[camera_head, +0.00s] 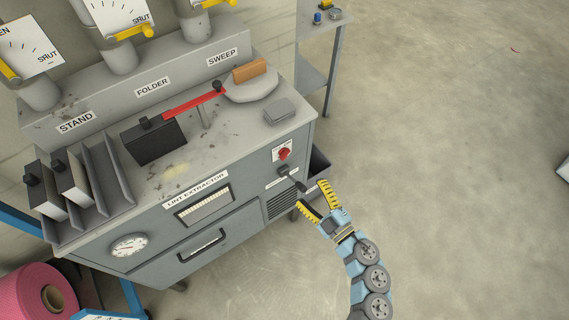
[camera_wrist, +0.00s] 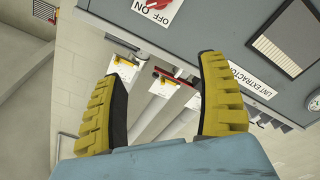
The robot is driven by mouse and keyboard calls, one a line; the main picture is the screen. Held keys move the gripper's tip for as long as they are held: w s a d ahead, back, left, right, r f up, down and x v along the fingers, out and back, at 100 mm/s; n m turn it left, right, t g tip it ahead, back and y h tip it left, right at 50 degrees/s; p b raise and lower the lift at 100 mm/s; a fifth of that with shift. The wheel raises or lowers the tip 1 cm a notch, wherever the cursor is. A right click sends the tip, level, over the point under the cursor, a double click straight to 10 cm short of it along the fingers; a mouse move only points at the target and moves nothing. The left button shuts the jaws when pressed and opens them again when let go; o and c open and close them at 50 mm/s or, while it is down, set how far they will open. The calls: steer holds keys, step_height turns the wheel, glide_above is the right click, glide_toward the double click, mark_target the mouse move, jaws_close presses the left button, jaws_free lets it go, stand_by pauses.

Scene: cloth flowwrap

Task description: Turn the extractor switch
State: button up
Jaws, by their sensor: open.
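The extractor switch is a red rotary knob (camera_head: 285,154) on a white plate, on the front of the grey lint extractor cabinet (camera_head: 240,225) near its right corner. In the wrist view, the red knob (camera_wrist: 155,4) is cut off by the top edge, and its plate (camera_wrist: 160,12) reads OFF and ON upside down. The knob's exact setting is not clear. My gripper (camera_head: 312,195) is open and empty, with yellow ribbed fingers apart, in front of the cabinet and below the switch. In the wrist view my gripper (camera_wrist: 160,85) shows nothing between its fingers.
A black lever (camera_head: 291,176) or handle sits below the switch, close to my fingers. A vent grille (camera_head: 282,204) and a dark bin (camera_head: 319,165) are nearby.

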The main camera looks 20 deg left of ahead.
mark_target(286, 157)
steer(key=shift+h, duration=0.6)
steer(key=f+x, duration=0.1)
steer(key=x, duration=0.4)
steer(key=w+f+b+x, duration=0.1)
steer(key=x, duration=0.5)
steer(key=d+f+b+x, duration=0.1)
steer(key=x, duration=0.5)
steer(key=shift+w+d, duration=0.1)
steer(key=shift+w, duration=0.25)
steer(key=c, duration=1.2)
